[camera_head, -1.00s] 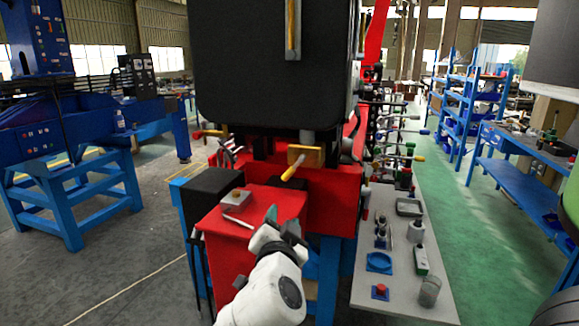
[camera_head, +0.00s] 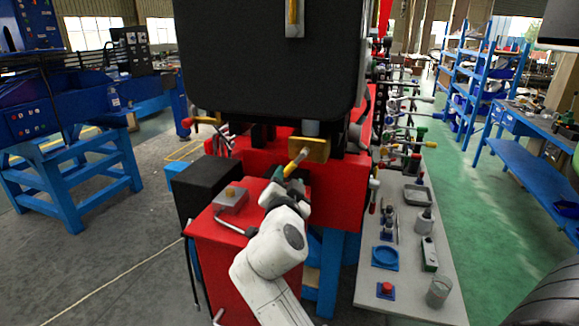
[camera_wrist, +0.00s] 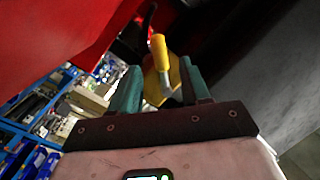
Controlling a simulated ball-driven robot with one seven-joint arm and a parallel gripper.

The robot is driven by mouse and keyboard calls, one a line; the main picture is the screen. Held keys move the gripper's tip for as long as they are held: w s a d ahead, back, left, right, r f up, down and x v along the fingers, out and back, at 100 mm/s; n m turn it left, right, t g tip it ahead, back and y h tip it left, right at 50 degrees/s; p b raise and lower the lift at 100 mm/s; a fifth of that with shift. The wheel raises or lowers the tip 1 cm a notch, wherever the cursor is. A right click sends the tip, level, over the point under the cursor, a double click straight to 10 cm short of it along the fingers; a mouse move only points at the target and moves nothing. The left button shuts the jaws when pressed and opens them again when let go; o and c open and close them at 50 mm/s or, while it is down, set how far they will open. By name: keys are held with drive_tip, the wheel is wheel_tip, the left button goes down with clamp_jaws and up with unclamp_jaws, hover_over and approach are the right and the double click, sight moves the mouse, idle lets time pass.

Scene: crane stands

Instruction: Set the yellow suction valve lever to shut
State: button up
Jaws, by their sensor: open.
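The yellow suction valve lever (camera_head: 294,163) sticks out from a brass-coloured valve block (camera_head: 313,149) on the front of the red machine. It slants down and to the left toward my gripper. In the wrist view the yellow lever (camera_wrist: 160,54) shows between and beyond the fingers, with its grey shank below the yellow grip. My gripper (camera_head: 284,190) is just below the lever, its fingers partly hidden by my own wrist. In the wrist view my gripper (camera_wrist: 160,90) has its two green fingers apart with nothing held. Whether a finger touches the lever is unclear.
A large black tank (camera_head: 272,55) overhangs the valve. A red cabinet (camera_head: 222,265) with a small grey box (camera_head: 231,200) stands below left. A grey bench (camera_head: 408,280) with several tools is at right. Several other levers (camera_head: 415,143) stick out behind it.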

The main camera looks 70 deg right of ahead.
sight(289, 170)
drive_tip(key=p+x, duration=0.1)
drive_tip(key=x, duration=0.4)
drive_tip(key=shift+a, duration=0.1)
drive_tip(key=shift+c, duration=0.4)
clamp_jaws()
